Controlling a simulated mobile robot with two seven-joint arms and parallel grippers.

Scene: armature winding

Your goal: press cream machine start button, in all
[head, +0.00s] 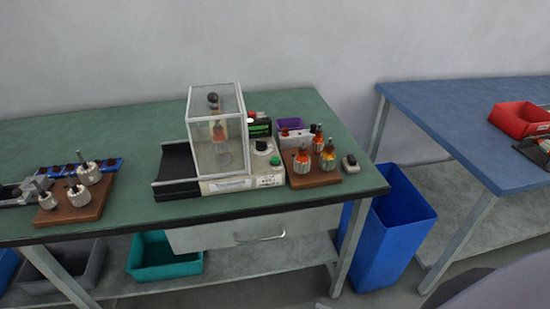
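The cream machine (262,171) stands on the green-topped table, right of the middle. A clear box-shaped cover (203,150) stands on its left part, with a rod-like part and an orange-brown piece inside. A small green-lit display (260,128) is behind the knob. Neither of my grippers is in the head view. Nothing covers the green button.
A brown wooden block (313,179) with several copper-wound armatures stands right of the machine, beside a small dark-topped box (350,164). Another block (72,212) with grey armatures is at left. A blue bin (393,235) stands between the green and blue tables.

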